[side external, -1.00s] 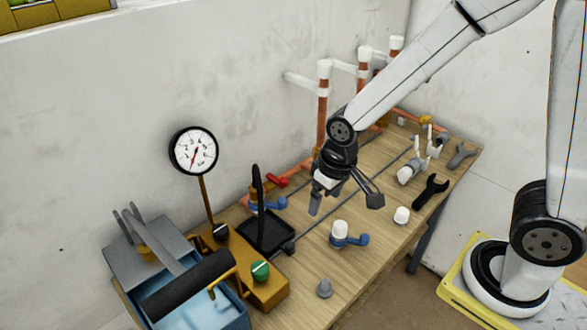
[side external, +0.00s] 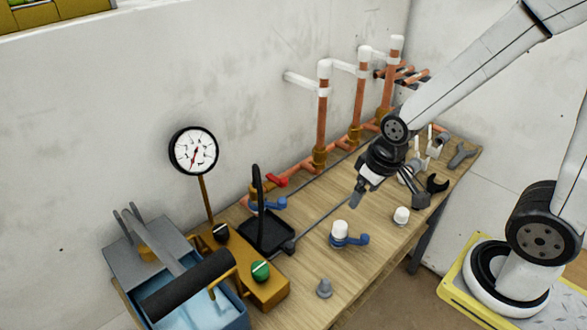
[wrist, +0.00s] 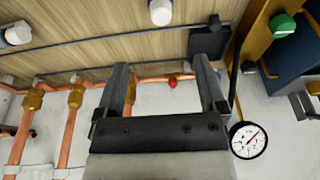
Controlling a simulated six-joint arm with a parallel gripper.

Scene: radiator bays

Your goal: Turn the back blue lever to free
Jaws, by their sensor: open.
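The back blue lever (side external: 272,203) sits on a brass valve by the wall, beside a red lever (side external: 277,181). A second blue lever (side external: 354,239) is nearer the front, beside a white-capped fitting. My gripper (side external: 388,197) is open and empty above the right part of the bench, well to the right of the back blue lever. In the wrist view my gripper (wrist: 160,66) has its fingers spread with nothing held; the red lever (wrist: 173,82) shows between them. I cannot make out the back blue lever in the wrist view; a finger may hide it.
Copper pipes (side external: 360,90) rise along the wall. A pressure gauge (side external: 194,151), a black tray (side external: 265,232) and a brass block with a green knob (side external: 260,270) stand at left.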

